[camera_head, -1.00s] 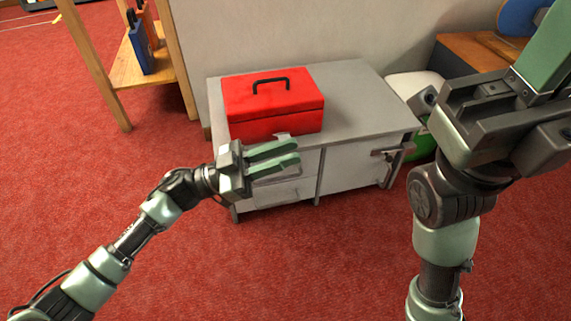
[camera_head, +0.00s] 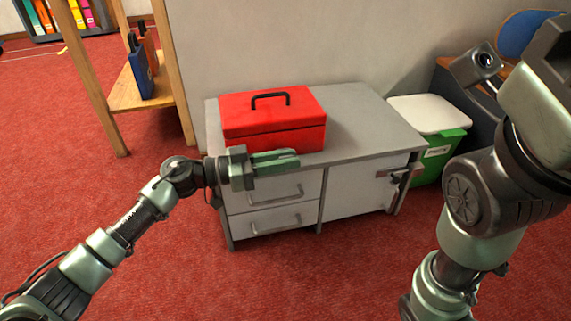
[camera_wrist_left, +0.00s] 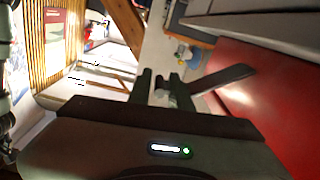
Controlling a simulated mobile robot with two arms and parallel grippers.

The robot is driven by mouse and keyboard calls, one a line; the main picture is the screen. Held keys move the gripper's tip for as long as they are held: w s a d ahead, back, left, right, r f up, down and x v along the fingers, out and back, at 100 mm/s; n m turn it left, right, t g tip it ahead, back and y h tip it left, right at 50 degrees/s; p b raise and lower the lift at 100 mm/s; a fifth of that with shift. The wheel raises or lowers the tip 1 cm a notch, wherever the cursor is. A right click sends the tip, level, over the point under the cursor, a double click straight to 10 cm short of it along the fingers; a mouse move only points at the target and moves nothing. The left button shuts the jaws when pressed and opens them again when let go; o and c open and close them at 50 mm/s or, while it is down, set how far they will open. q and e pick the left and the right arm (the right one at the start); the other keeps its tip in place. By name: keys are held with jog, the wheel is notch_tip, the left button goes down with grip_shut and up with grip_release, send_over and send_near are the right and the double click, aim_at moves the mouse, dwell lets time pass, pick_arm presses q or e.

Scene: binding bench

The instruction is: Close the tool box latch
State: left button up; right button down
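The red tool box (camera_head: 273,121) stands on the grey cabinet, its lid down and black handle on top. Its red side fills the right of the left wrist view (camera_wrist_left: 275,100). A grey metal flap, apparently the latch (camera_wrist_left: 222,78), sticks out from that side, just right of my fingers. In the head view my gripper hides the latch area. My left gripper (camera_head: 276,162) is low in front of the box, its green fingers close together. The left wrist view shows a narrow gap between them; whether they touch the flap is unclear. My right gripper's fingers are out of view.
The cabinet (camera_head: 372,128) has drawers and a door with handles, and clear top space right of the box. A green bin with a white lid (camera_head: 428,114) stands to its right. A wooden shelf (camera_head: 128,92) stands left. Red carpet lies in front.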

pick_arm(q)
grip_shut()
dwell(1.4)
